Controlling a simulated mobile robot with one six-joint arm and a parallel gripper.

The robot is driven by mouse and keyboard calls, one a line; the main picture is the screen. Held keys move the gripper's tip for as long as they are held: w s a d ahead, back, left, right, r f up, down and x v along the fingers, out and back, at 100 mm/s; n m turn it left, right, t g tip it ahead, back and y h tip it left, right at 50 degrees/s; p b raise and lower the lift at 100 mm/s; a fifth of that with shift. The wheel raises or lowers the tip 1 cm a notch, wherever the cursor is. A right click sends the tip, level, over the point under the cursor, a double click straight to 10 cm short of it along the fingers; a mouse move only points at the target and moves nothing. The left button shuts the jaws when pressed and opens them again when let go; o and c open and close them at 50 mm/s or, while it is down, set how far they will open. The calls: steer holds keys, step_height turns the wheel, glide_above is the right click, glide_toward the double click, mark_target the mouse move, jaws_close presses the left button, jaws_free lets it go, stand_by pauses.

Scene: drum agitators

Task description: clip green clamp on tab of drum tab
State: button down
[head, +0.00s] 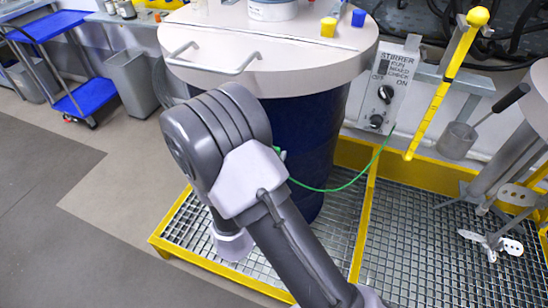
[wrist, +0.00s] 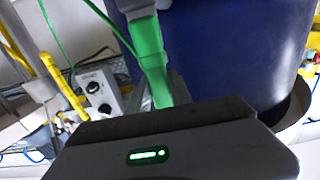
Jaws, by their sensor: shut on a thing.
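The green clamp (wrist: 150,50) is in the upper middle of the wrist view, held by my gripper (wrist: 158,82). The dark blue drum (wrist: 235,50) is just behind and right of the clamp. In the head view the drum (head: 318,130) stands upright under a pale lid, and my arm covers my gripper and nearly all of the clamp. Only a small green bit of the clamp (head: 279,152) shows beside the arm, close to the drum's side. I cannot make out the drum tab or whether the clamp touches it.
A green cable (head: 340,188) hangs from the clamp side to the stirrer control box (head: 388,88). The pale lid (head: 265,45) has a handle (head: 212,62). Yellow-edged grating (head: 335,238) lies below.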

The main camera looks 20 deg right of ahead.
steer(key=c, duration=1.1)
jaws_free()
